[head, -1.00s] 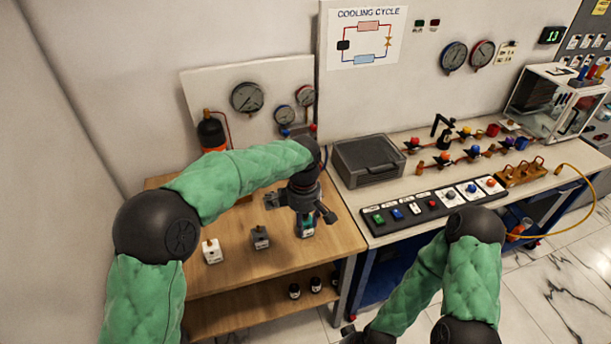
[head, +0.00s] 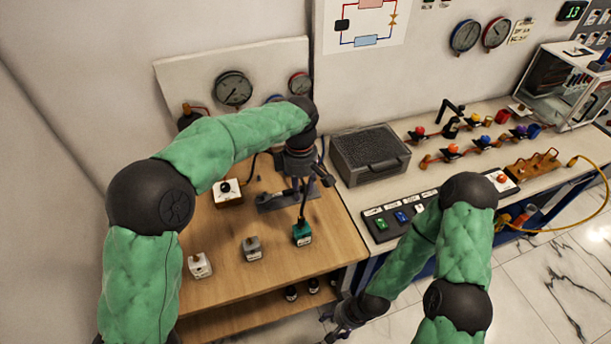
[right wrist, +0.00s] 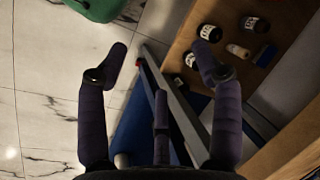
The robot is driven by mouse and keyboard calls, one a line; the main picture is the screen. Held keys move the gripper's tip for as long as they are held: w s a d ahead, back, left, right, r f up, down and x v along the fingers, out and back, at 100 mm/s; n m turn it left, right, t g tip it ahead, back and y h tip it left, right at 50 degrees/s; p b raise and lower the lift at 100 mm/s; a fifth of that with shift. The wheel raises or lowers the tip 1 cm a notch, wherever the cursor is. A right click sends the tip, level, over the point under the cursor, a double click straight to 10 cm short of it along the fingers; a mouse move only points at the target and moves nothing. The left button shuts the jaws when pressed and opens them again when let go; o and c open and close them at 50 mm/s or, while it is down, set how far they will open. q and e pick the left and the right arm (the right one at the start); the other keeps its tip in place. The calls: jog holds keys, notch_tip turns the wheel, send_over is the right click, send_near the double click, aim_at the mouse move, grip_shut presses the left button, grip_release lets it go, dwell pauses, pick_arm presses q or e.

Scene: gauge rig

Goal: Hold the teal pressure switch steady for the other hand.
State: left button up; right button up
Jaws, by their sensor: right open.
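The teal pressure switch (head: 302,233) stands upright on the wooden table near its front right part. My left gripper (head: 304,200) is directly above it, pointing down. One dark finger reaches toward the switch's top and another part sticks out to the right; contact and jaw opening are unclear. My right gripper (head: 335,322) is low, in front of the gap between the tables. In the right wrist view its fingers (right wrist: 158,80) are spread wide with nothing between them.
A grey switch (head: 251,248) and a white switch (head: 200,265) stand left of the teal one. A grey bracket (head: 272,202) lies behind. Small bottles (right wrist: 210,33) sit on the lower shelf. The bench at right holds a dark case (head: 370,153) and a button strip (head: 385,222).

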jog(key=d+r+m+g+y, duration=0.3)
jog(key=d+r+m+g, duration=0.2)
jog(key=r+m+g, duration=0.4)
jog(key=m+t+y, duration=0.3)
jog(key=t+y, duration=0.1)
jog(key=y, duration=0.2)
send_near(305, 234)
jog(key=shift+w+d+f, duration=0.25)
jog(key=shift+f, duration=0.2)
jog(key=shift+w+d+f, duration=0.2)
jog(key=shift+w+f, duration=0.1)
jog(key=shift+f, duration=0.15)
jog(key=shift+w+a, duration=0.1)
jog(key=shift+a, duration=0.1)
jog(key=x, duration=1)
jog(key=shift+a+f, duration=0.2)
jog(key=c, duration=1.1)
